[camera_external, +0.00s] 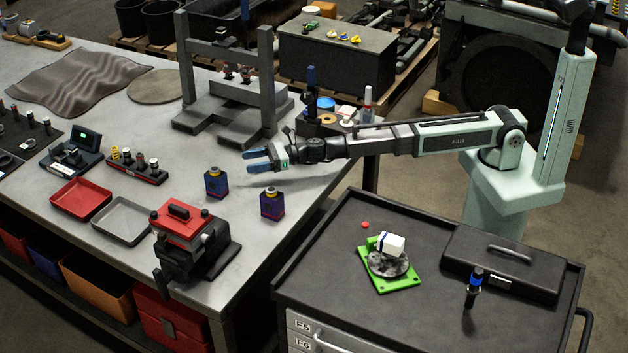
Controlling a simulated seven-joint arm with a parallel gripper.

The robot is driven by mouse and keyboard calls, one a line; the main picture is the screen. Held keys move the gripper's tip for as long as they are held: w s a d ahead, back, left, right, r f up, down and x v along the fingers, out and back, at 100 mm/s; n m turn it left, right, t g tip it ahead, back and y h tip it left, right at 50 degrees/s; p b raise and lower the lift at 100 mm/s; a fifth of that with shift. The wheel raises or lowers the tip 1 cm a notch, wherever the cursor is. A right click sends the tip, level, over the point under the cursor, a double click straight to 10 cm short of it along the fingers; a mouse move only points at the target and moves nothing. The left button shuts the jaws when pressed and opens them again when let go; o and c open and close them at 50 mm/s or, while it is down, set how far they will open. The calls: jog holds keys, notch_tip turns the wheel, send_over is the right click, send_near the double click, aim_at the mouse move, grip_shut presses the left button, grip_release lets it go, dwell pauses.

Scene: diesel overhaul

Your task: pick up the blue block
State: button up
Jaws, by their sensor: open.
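The left blue block (216,183) is a little farther back, and the right blue block (272,204) is nearer the bench's right edge. I cannot tell which one the task means. My gripper (256,160) reaches in from the right with its blue fingers pointing left. It is open and empty, above and behind the two blocks, apart from both.
A red-topped vise (184,238) stands in front of the blocks. A red tray (80,198) and a grey tray (122,220) lie to the left. A grey press frame (186,72) stands behind my gripper. A dark cart (330,250) is at right front.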

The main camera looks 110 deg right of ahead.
aim_at(219, 168)
jog(key=shift+w+f, duration=0.2)
jog(key=shift+w, duration=2.6)
jog(key=shift+w+f, duration=0.15)
jog(key=shift+w, duration=2.6)
grip_shut()
